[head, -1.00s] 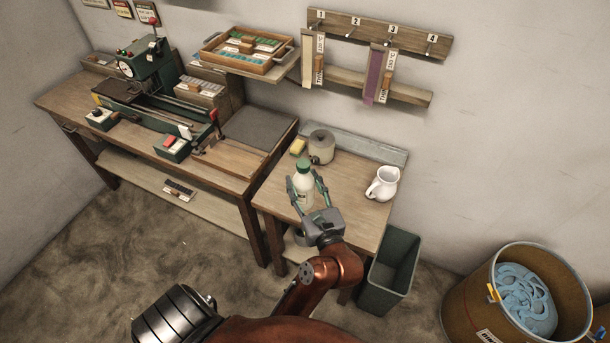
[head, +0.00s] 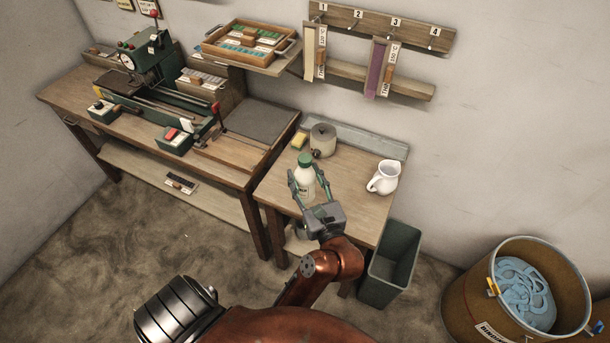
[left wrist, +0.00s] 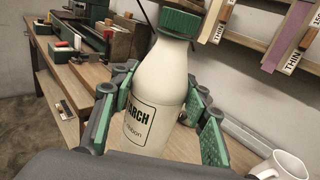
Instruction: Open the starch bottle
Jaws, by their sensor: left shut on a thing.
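The starch bottle (head: 305,183) is white with a green cap (head: 304,159). It is upright on the small wooden table, and the cap is on. In the left wrist view the bottle (left wrist: 158,88) shows part of its label, and its ribbed green cap (left wrist: 181,20) sits on the neck. My left gripper (head: 308,187) is shut on the bottle's body, with one finger on each side below the cap. The fingers (left wrist: 160,108) also show on both sides in the left wrist view. The bottle's base is hidden there. My right gripper is not in view.
A white mug (head: 383,178) stands right of the bottle on the small table (head: 350,212). A grey roll (head: 322,140) and a yellow block (head: 300,140) are behind it. A green bin (head: 390,265) stands on the floor to the right. A workbench with a machine (head: 150,75) is left.

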